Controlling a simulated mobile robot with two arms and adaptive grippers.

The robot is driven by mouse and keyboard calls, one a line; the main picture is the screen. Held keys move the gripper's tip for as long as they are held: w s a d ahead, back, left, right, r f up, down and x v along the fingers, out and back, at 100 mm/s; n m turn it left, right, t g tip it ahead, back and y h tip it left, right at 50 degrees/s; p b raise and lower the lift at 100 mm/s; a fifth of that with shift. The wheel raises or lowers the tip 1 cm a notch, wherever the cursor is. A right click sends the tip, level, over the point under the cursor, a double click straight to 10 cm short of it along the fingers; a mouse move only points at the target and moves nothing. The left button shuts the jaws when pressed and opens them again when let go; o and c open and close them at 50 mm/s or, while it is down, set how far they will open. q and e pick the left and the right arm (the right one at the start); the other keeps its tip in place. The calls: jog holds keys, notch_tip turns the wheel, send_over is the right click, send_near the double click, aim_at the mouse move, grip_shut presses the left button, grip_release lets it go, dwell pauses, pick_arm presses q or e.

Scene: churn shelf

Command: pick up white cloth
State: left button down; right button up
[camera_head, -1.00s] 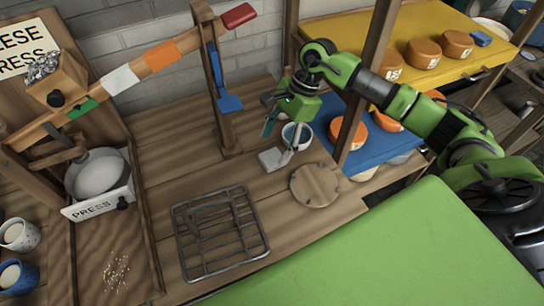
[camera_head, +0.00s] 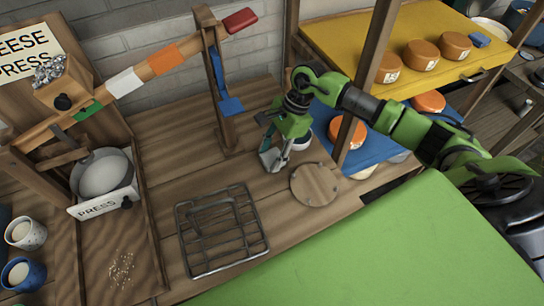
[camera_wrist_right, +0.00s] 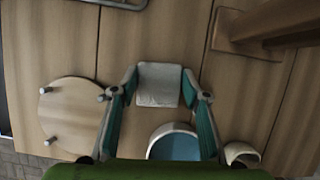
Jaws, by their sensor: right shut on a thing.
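The white cloth, a small pale folded square, lies between the fingertips of my right gripper (camera_wrist_right: 160,92) in the right wrist view, where the cloth (camera_wrist_right: 158,84) shows clearly. In the head view my right gripper (camera_head: 273,158) reaches down to the wooden bench top and mostly hides the cloth. Its teal fingers are closed on the cloth's two sides. I cannot tell whether the cloth is clear of the bench. My left gripper is not in view.
A white bowl with blue inside (camera_wrist_right: 172,143) stands close beside the gripper. A round wooden disc (camera_head: 315,185) and a metal rack (camera_head: 221,232) lie nearer the front. A wooden post (camera_head: 222,110) stands behind left. Shelves with cheeses (camera_head: 421,53) are at right.

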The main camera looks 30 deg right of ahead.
aim_at(266, 160)
jog(key=shift+r, duration=0.55)
notch_tip(266, 160, up, 2)
jog(key=shift+r+b, duration=0.1)
jog(key=shift+b, duration=0.4)
jog(key=s+r+b, duration=0.5)
jog(key=s+r, duration=0.4)
jog(key=s, duration=0.5)
jog(key=shift+r, duration=0.35)
jog(key=shift+d, duration=0.1)
jog(key=shift+o, duration=0.9)
jog(key=shift+c, duration=1.3)
